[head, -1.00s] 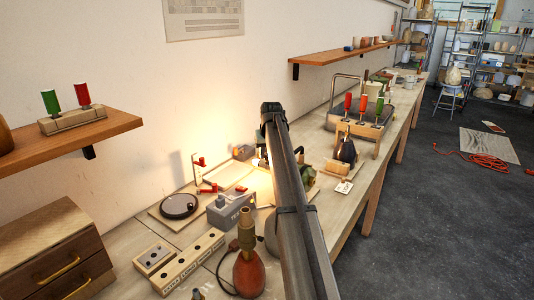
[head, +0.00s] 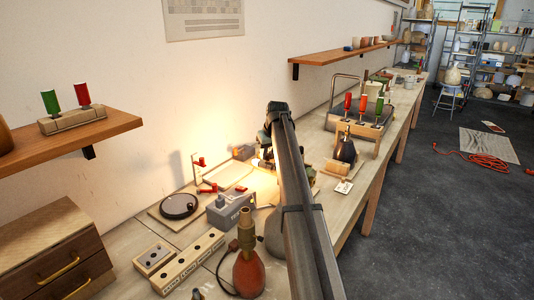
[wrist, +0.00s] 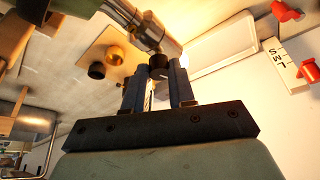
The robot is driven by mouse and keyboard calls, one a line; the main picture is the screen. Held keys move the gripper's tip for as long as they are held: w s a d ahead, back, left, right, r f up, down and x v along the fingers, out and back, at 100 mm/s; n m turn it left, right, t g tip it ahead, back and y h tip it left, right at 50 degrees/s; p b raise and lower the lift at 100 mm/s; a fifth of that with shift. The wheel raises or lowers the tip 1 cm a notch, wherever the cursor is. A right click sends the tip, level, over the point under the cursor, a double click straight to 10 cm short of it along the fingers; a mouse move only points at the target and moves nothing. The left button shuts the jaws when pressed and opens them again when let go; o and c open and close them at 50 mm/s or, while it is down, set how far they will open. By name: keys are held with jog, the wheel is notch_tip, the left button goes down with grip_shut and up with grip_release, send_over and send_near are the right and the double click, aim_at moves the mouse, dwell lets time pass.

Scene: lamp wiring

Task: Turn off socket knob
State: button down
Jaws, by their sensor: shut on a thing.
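In the wrist view, my gripper (wrist: 159,78) has its two blue-grey fingers closed around a small dark round knob (wrist: 158,66). The knob sits at the side of a shiny metal socket (wrist: 146,22), which runs up to the top edge of the picture. A bright warm glow spreads beside the socket. The bulb itself cannot be made out. In the head view, my arm hides most of the gripper and the knob, and the warm light falls on the wall and bench behind it.
In the wrist view, a brass ring and a dark ring stand on a wooden plate (wrist: 107,54) left of the socket. A wooden rack (head: 347,150) stands right of my arm.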

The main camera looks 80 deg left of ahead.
jog(key=n+g, duration=0.1)
jog(key=n, duration=0.2)
jog(key=n+g+h, duration=0.1)
jog(key=n, duration=0.2)
jog(key=shift+w+a+n, duration=0.2)
jog(key=shift+n, duration=0.1)
jog(key=n+h, duration=0.1)
jog(key=n, duration=0.1)
jog(key=n+g+h, duration=0.1)
jog(key=n, duration=0.2)
jog(key=shift+n, duration=0.3)
jog(key=c, duration=0.9)
grip_release()
jog(key=shift+c, duration=0.2)
